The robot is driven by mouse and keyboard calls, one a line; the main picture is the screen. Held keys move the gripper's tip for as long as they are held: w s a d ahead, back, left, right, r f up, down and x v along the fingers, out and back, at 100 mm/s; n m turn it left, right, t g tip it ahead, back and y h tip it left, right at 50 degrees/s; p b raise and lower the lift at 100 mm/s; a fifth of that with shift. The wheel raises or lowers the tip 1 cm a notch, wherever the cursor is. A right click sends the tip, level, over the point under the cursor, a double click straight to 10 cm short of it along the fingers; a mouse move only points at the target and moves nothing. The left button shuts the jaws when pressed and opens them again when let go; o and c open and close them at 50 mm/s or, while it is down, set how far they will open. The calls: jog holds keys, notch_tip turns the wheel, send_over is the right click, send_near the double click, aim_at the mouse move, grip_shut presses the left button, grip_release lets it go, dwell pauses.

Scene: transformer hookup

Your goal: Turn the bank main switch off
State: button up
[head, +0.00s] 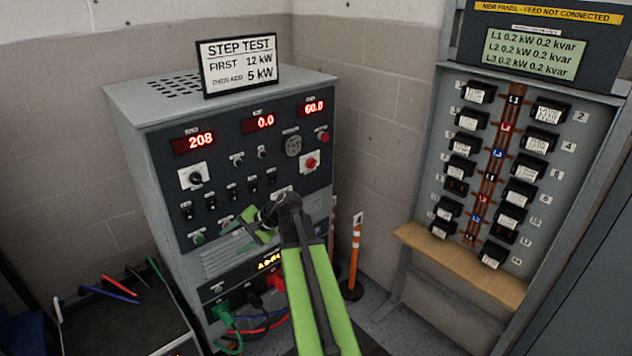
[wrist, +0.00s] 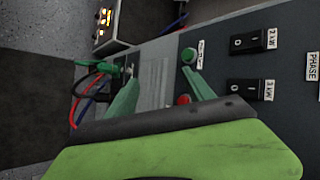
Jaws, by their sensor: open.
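The load bank cabinet (head: 125,110) stands left of centre in the head view, its dark front lit with red readouts 208, 0.0 and 60.0. A black rotary knob on a white plate (head: 195,178) sits at its upper left; I cannot read which control is labelled bank main. A green button (head: 198,238) is lower left and shows in the wrist view (wrist: 188,55), with a red button (wrist: 184,99) partly behind a finger. My gripper (head: 257,226) is open and empty in front of the lower panel. In the wrist view its fingers (wrist: 160,75) straddle a vent; contact is unclear.
Rocker switches (wrist: 252,40) marked 2 kW and 3 kW lie beside the buttons. Green, black and red cables (head: 250,305) plug in below. A breaker panel (head: 450,110) with a wooden ledge stands right. Orange-white posts (head: 355,250) stand between. A cart with leads (head: 110,310) is lower left.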

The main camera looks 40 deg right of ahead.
jog(key=s+d+r+m+t+h+b, duration=0.2)
jog(key=d+m+t+b, duration=0.35)
jog(key=d, duration=1.75)
jog(key=m+t+h, duration=0.5)
jog(key=m, duration=0.5)
send_near(315, 165)
jog(key=shift+n+g, duration=0.25)
jog(key=w, duration=0.9)
jog(key=shift+w+d+r, duration=0.15)
jog(key=shift+d+r, duration=0.1)
jog(key=shift+d, duration=0.1)
